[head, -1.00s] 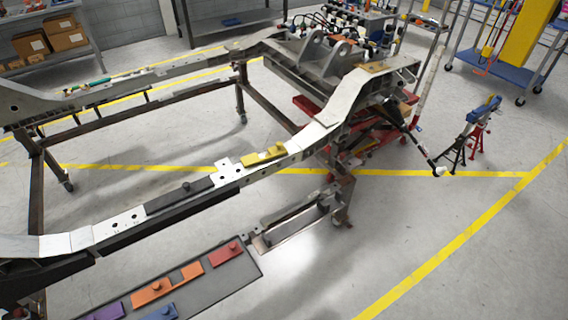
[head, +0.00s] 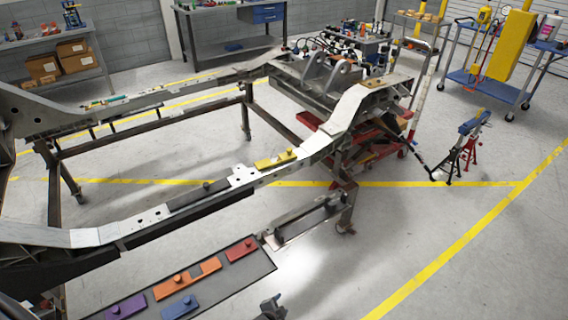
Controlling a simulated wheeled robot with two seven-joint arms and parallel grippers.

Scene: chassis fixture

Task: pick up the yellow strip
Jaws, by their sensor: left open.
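The yellow strip (head: 274,162), with a small knob near its right end, lies on top of the near rail of the grey chassis frame (head: 318,143), in the middle of the head view. My left gripper (head: 270,303) shows small and dark at the bottom edge, partly cut off by the frame. It is open and well apart from the strip, below it in the picture and over the floor beside the tray. My right gripper is not in view.
A dark tray (head: 228,279) in front of the rail holds orange (head: 186,281), red (head: 241,250), purple (head: 126,307) and blue (head: 179,308) strips. A dark strip (head: 199,195) lies on the rail left of the yellow one. The floor at right is clear up to the jack stands.

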